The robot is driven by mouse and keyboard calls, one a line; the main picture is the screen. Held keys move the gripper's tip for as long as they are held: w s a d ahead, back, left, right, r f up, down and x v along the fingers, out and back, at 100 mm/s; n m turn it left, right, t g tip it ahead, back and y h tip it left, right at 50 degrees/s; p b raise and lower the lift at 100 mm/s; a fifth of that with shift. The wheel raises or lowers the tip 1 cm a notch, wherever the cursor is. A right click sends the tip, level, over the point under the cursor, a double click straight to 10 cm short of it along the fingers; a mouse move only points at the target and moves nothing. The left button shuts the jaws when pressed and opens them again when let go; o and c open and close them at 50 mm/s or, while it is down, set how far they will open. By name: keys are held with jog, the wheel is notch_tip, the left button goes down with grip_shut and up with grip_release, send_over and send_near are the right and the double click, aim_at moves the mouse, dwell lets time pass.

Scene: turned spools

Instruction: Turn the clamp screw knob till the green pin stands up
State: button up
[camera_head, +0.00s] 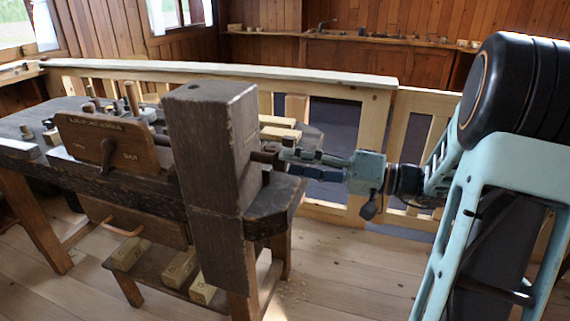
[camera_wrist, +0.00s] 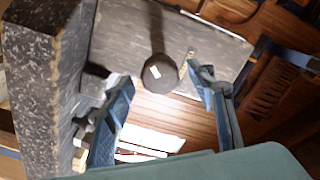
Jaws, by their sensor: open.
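The clamp screw knob (camera_wrist: 160,73) is round and dark, with a small pale mark on its face, in the middle of the wrist view. In the head view a dark knob (camera_head: 267,157) sticks out from the right side of the big dark wooden block (camera_head: 212,150). My gripper (camera_head: 288,163) is open just right of it. In the wrist view my gripper (camera_wrist: 163,83) has one finger on each side of the knob, with gaps showing. A small yellow-green sliver (camera_wrist: 187,62) shows right of the knob; I cannot tell if it is the green pin or how it stands.
The dark workbench (camera_head: 110,182) carries an upright wooden board (camera_head: 107,143) with a dark lever and small turned pieces behind it. A pale wooden railing (camera_head: 225,72) runs behind the bench. Wooden blocks (camera_head: 180,268) lie on the low shelf. Floor at the front is clear.

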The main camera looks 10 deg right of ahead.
jog(key=shift+x, duration=1.3)
jog(key=c, duration=1.2)
